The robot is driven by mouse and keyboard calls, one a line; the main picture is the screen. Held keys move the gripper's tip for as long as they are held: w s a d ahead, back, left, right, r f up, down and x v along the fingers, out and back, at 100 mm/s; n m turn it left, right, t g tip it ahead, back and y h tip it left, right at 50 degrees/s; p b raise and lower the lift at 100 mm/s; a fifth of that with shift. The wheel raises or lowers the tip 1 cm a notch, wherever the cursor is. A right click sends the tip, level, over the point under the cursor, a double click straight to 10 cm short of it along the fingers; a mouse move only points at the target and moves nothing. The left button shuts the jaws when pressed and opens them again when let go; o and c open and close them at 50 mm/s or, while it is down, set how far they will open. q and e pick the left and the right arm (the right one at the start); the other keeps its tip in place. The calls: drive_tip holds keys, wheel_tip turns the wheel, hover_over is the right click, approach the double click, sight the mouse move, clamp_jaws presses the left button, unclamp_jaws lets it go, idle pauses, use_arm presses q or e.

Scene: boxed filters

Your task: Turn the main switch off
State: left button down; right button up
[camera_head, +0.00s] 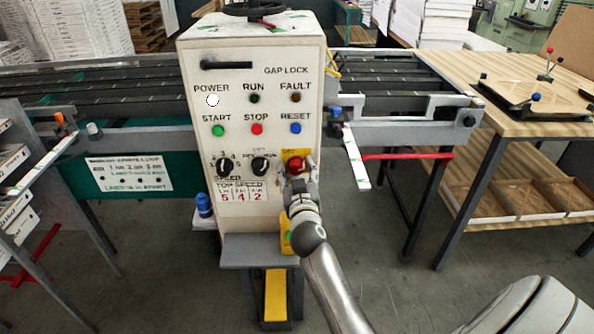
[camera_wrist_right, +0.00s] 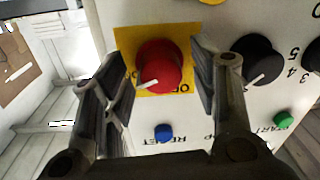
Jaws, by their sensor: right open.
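The main switch is a red rotary knob (camera_head: 295,164) on a yellow plate, low on the right of the white control panel (camera_head: 240,180). In the right wrist view the red knob (camera_wrist_right: 160,66) has a white pointer line aimed to the lower left; the plate's lettering is partly hidden. My right gripper (camera_head: 298,178) is at the panel in front of the knob. In the right wrist view its open fingers (camera_wrist_right: 155,80) stand on either side of the knob, apart from it as far as I can see. My left gripper is not in view.
Two black selector knobs (camera_head: 260,166) sit left of the red one. Green, red and blue buttons (camera_head: 295,128) are above. The white POWER lamp (camera_head: 213,100) looks lit. A conveyor (camera_head: 120,100) runs behind the panel; a wooden table (camera_head: 500,75) stands right.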

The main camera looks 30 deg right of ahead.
drive_tip(key=c, duration=1.1)
drive_tip(key=shift+o, duration=0.2)
drive_tip(key=shift+n, duration=0.3)
drive_tip(key=n+p, duration=0.1)
drive_tip(key=n, duration=0.2)
drive_tip(key=shift+r+n+p, duration=0.1)
drive_tip(key=shift+n+p, duration=0.25)
drive_tip(key=shift+n, duration=0.05)
drive_tip(key=n+p, duration=0.1)
drive_tip(key=n, duration=0.3)
drive_tip(key=shift+a, duration=0.1)
drive_tip(key=n+p, duration=0.2)
drive_tip(key=n, duration=0.3)
drive_tip(key=shift+g, duration=0.4)
drive_tip(key=shift+n+p, duration=0.75)
drive_tip(key=shift+n, duration=1.15)
drive_tip(key=shift+h, duration=0.4)
